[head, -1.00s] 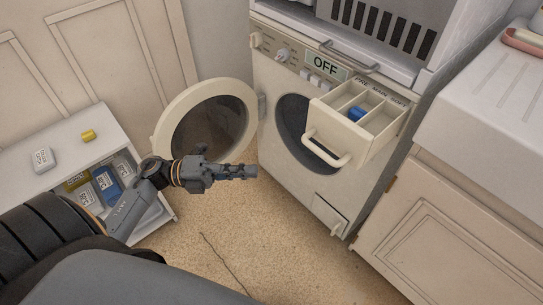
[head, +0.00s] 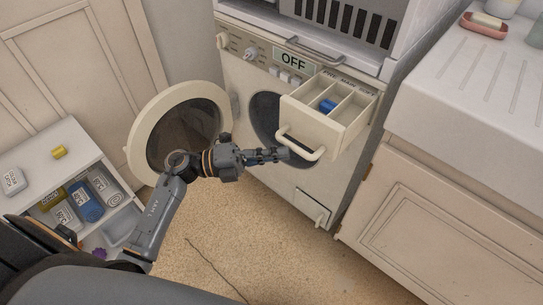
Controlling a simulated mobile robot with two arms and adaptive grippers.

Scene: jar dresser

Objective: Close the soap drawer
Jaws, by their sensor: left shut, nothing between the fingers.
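The soap drawer (head: 338,128) of the washing machine (head: 238,75) is pulled out, with its compartments open at the top. A blue piece (head: 327,106) lies in one compartment. The drawer has a cream bar handle (head: 299,146) on its front. My left gripper (head: 284,154) is shut and empty, pointing right. In the picture its tip overlaps the left end of the handle; I cannot tell whether they touch. My right gripper is out of view.
The machine's round door (head: 180,128) stands open to the left, just behind my left arm. A sink unit (head: 470,110) stands on the right. The floor (head: 265,235) between is clear.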

